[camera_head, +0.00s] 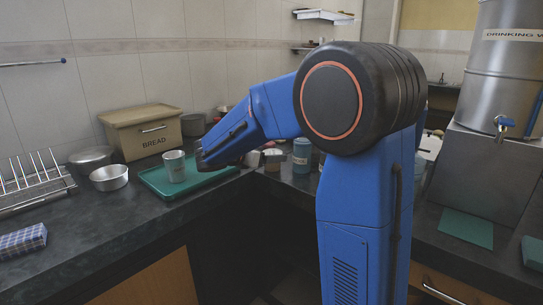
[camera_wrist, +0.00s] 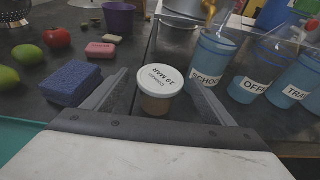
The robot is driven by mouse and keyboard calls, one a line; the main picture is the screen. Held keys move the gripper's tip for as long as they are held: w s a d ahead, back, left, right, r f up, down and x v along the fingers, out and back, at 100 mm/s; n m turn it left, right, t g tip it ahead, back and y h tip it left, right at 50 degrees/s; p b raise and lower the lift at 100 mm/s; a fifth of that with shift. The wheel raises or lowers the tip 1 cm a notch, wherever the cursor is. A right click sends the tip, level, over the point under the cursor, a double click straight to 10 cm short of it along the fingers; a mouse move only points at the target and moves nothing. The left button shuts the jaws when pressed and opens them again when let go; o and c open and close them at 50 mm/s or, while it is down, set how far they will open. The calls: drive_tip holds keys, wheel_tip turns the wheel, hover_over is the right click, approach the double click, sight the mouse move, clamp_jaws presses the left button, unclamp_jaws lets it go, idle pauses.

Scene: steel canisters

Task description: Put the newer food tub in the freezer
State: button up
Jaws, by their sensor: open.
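In the wrist view a small food tub (camera_wrist: 158,88) stands upright on the dark counter. It has a white lid and a brownish body. The lid's writing is upside down and seems to read "COOKED 19 MAR". My gripper (camera_wrist: 157,80) is open, with one finger on each side of the tub; I cannot tell whether either touches it. In the head view my gripper (camera_head: 207,158) is low over the counter by the green tray, and I cannot surely pick out the tub there. No second food tub and no freezer can be made out.
Blue labelled cups, one marked SCHOOL (camera_wrist: 210,60), stand close right of the tub. A blue sponge (camera_wrist: 75,82) lies close left. A pink block (camera_wrist: 100,50), a tomato (camera_wrist: 57,38) and limes lie beyond.

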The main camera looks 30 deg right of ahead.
drive_tip(key=v, duration=1)
